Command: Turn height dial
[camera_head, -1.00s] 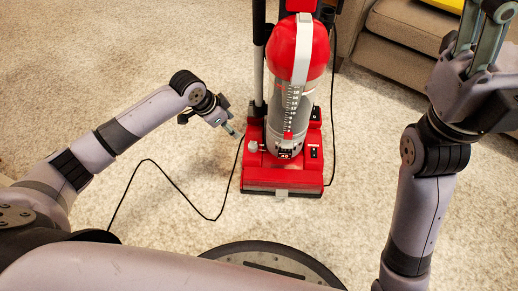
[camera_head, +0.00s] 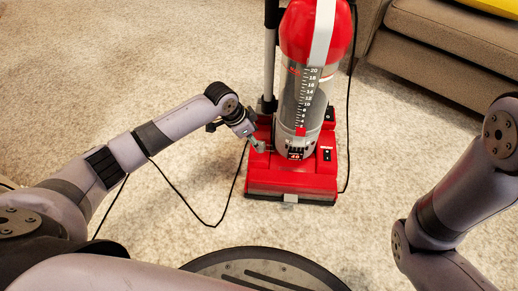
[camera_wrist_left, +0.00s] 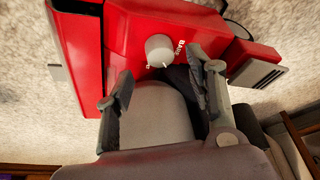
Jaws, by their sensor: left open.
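A red upright vacuum cleaner (camera_head: 292,183) stands on the carpet in the head view. Its round light grey height dial (camera_wrist_left: 159,50) shows in the left wrist view on top of the red base, beside printed lettering. My left gripper (camera_wrist_left: 160,84) is open, with its two fingers on either side just short of the dial and nothing between them. In the head view the left gripper (camera_head: 258,146) is at the left of the vacuum base and covers the dial's area. My right gripper is outside the frame; only its arm shows at the right.
A black cord (camera_head: 196,211) lies on the carpet left of the vacuum, and another cable hangs down its right side. A brown sofa (camera_head: 440,45) stands at the back right. The carpet in front of the vacuum is clear.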

